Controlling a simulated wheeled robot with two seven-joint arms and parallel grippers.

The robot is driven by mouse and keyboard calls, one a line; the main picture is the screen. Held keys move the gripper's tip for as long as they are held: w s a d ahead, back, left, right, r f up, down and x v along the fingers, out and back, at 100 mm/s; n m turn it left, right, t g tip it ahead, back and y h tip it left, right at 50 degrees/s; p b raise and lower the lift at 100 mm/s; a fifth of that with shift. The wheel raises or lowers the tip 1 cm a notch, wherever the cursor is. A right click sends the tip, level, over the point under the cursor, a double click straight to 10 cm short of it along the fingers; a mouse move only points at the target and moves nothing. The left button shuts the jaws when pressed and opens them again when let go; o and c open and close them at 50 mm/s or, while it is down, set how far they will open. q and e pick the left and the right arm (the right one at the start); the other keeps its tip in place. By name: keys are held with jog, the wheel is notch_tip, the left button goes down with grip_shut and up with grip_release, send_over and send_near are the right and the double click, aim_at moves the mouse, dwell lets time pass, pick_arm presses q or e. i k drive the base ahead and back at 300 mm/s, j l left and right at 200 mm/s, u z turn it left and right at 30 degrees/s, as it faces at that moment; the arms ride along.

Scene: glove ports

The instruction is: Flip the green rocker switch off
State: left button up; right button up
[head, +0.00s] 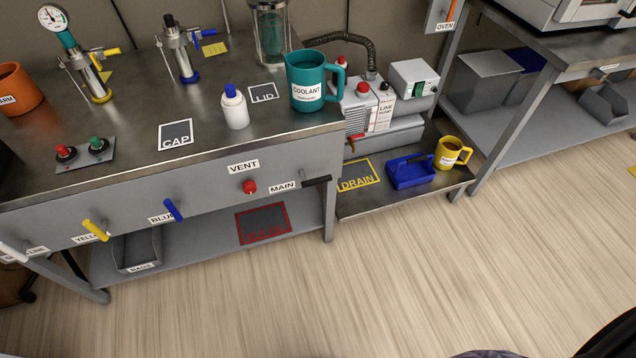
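A small green switch (417,89) is on the front of a white and grey box (414,72), to the right of the line pump. It looks like the green rocker switch. It is too small to tell which way it is tipped. Neither of my grippers is in view.
The line pump (383,108) with red caps and a black hose stands left of the box. A teal coolant jug (306,80) stands on the bench's right end. A blue caddy (410,171) and yellow mug (450,153) sit on the low shelf. The wood floor (400,270) is clear.

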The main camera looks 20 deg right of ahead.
aim_at(419, 91)
jog(key=i+l, duration=0.15)
jog(key=l, duration=0.2)
jog(key=i+l, duration=0.15)
jog(key=l, duration=0.25)
jog(key=i+l+u, duration=0.1)
jog(key=l, duration=0.25)
jog(key=i+l, duration=0.45)
jog(key=l, duration=0.3)
jog(key=i+l, duration=0.5)
jog(key=l, duration=0.25)
jog(key=u, duration=0.05)
